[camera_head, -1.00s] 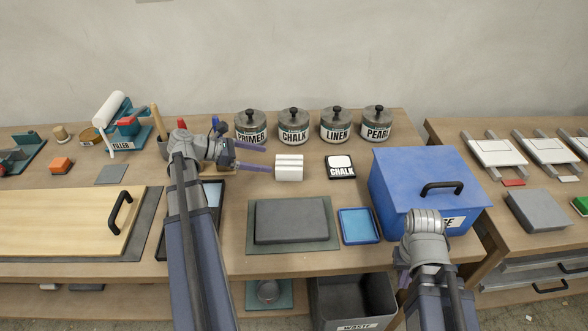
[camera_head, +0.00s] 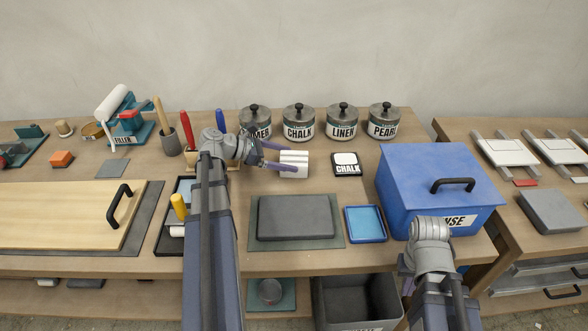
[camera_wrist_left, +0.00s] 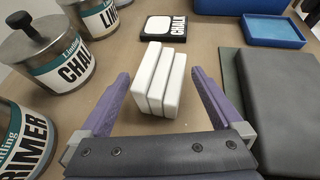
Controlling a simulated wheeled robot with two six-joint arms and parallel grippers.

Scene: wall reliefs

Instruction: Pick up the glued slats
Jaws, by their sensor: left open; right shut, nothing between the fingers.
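The glued slats (camera_head: 294,164) are a white block of several slats side by side on the wooden bench. They also show in the left wrist view (camera_wrist_left: 158,80), standing between the fingertips with gaps on both sides. My left gripper (camera_head: 279,158) is open, its purple fingers reaching in from the left at the block. Neither finger visibly touches it. My right gripper (camera_head: 407,284) is shut and empty, low in front of the blue box, mostly hidden behind its own arm.
Behind the slats stand lidded jars, including a chalk jar (camera_head: 299,122). A chalk-labelled pad (camera_head: 346,164) lies right of them. A grey slab (camera_head: 295,217) and blue tray (camera_head: 365,223) lie in front. A blue box (camera_head: 440,185) stands further right.

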